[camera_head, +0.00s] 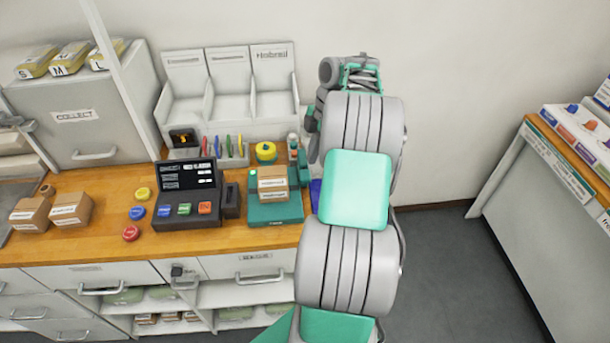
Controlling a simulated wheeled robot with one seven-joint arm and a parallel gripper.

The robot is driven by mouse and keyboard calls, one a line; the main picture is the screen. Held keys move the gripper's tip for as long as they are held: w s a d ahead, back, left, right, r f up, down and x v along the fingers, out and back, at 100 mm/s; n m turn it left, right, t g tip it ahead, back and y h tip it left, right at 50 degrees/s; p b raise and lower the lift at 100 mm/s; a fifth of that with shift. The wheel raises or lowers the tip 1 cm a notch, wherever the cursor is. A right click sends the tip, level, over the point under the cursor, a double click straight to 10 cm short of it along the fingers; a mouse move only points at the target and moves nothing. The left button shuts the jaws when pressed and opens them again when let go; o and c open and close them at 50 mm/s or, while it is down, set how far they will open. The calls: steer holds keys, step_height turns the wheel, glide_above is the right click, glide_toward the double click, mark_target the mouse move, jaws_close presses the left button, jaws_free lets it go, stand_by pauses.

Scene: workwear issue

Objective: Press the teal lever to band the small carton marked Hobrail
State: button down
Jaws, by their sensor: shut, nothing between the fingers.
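A small brown carton (272,183) with a white label sits on the teal banding machine (276,212) on the wooden counter. Its label is too small to read surely. A teal upright part (302,166), which looks like the lever, stands at the machine's back right, partly hidden by my arm. My gripper (313,124) shows as dark parts at the left edge of my arm, above and behind the machine. It is shut and empty. My arm hides much of it, and I cannot tell whether it touches the lever.
A dark till (188,217) with coloured buttons stands left of the machine. Two other cartons (70,209) lie at the counter's left. A white three-bay rack (232,105), one bay marked Hobrail, stands behind. A yellow round item (266,151) is behind the carton.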

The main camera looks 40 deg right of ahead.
mark_target(307, 174)
steer(key=shift+b+x, duration=1.3)
steer(key=shift+x, duration=0.8)
steer(key=shift+f, duration=0.1)
